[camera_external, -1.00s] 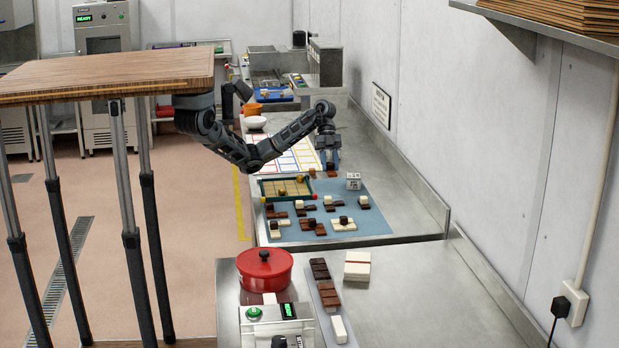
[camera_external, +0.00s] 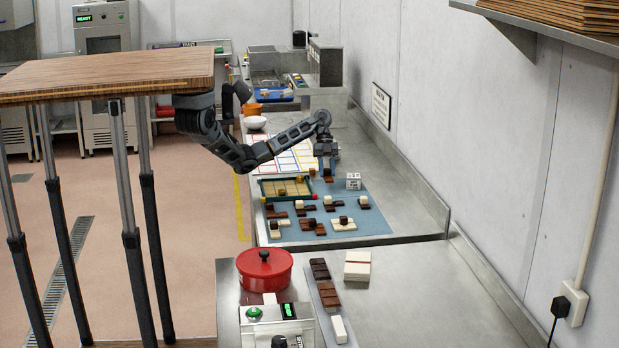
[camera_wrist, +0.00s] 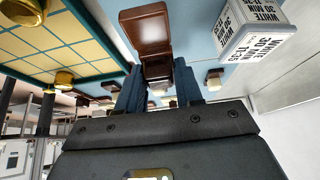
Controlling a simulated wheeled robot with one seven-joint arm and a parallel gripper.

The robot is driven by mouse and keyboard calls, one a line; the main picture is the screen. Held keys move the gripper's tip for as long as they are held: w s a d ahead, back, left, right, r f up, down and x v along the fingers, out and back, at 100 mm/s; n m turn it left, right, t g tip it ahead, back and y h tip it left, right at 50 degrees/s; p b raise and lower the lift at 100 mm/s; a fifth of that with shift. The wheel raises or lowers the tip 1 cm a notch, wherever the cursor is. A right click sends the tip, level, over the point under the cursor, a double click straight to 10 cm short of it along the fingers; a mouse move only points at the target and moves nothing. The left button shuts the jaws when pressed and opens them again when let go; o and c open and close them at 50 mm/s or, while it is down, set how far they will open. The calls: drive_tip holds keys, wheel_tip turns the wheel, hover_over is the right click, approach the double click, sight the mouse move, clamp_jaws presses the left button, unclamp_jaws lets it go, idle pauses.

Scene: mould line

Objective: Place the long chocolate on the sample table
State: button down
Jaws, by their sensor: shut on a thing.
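My gripper (camera_external: 328,168) is low over the far right part of the blue mat (camera_external: 375,222). In the wrist view, its two dark blue fingers (camera_wrist: 160,92) are shut on a long, glossy brown chocolate (camera_wrist: 147,30), which sticks out ahead of the fingertips. In the outside view the held chocolate (camera_external: 328,179) shows small under the fingers, and whether it touches the mat is unclear. Several other dark and white chocolate pieces (camera_external: 313,225) lie on the mat. I cannot tell which surface is the sample table.
A white printed cube (camera_external: 353,181) stands close to the right of my gripper. A green-rimmed yellow tray (camera_external: 286,188) lies to its left. A red pot (camera_external: 264,268) and a tray of chocolate bars (camera_external: 329,294) are on the near counter. The steel strip along the wall (camera_external: 400,205) is clear.

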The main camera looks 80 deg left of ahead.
sight(327, 188)
drive_tip(key=shift+a+f, duration=0.25)
drive_tip(key=shift+f, duration=1.9)
drive_tip(key=shift+f, duration=0.2)
drive_tip(key=c, duration=0.7)
unclamp_jaws()
drive_tip(key=shift+c, duration=0.2)
drive_tip(key=shift+r, duration=0.2)
